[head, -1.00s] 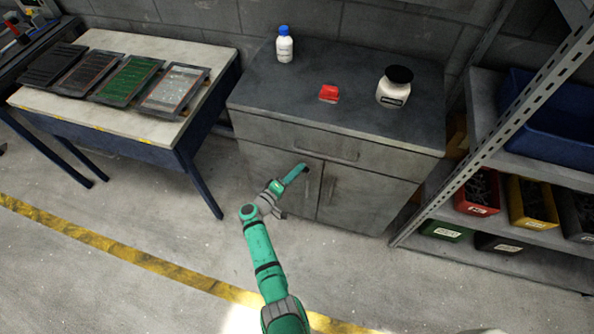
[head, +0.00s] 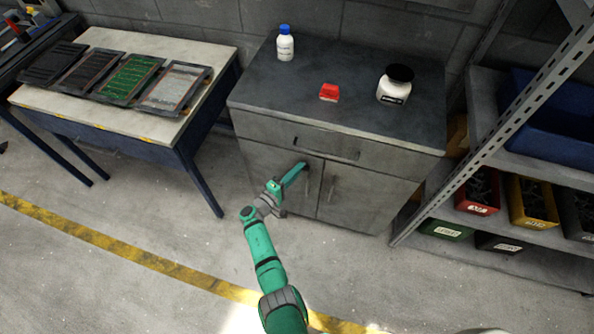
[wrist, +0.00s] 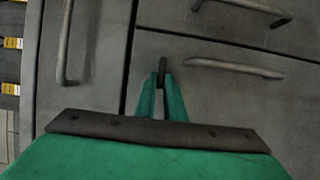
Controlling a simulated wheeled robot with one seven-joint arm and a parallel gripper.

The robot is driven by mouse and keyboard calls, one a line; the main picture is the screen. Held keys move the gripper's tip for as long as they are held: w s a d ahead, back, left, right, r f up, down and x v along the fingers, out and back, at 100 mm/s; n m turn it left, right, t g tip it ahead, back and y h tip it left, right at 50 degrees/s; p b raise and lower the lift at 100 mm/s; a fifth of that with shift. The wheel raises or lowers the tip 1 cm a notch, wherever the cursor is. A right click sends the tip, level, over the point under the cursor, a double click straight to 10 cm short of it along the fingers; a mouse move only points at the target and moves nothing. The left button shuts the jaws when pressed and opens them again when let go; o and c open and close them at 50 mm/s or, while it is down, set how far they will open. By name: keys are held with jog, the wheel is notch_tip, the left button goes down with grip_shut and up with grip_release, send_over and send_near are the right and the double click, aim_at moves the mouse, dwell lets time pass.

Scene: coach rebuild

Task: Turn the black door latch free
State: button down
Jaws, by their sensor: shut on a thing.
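The black door latch (wrist: 162,70) shows in the wrist view as a small dark bar between the tips of my green fingers. My gripper (wrist: 161,80) is shut on it, with one finger on each side. In the head view my gripper (head: 302,168) reaches the upper part of the grey cabinet's left door (head: 266,172), beside that door's handle. The latch is too small and too covered by my fingers to make out clearly there. Both cabinet doors look closed.
A grey bar handle (wrist: 235,67) lies close to the latch in the wrist view. On the cabinet top (head: 255,85) stand a blue-capped bottle (head: 285,45), a red block (head: 329,92) and a black-lidded jar (head: 394,88). A workbench (head: 150,125) stands left, shelving (head: 500,110) right.

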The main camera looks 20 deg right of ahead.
jog(key=c, duration=1.8)
grip_release()
jog(key=shift+c, duration=0.2)
jog(key=v, duration=1)
jog(key=shift+s+a, duration=0.25)
jog(key=shift+a, duration=0.05)
jog(key=shift+f, duration=0.1)
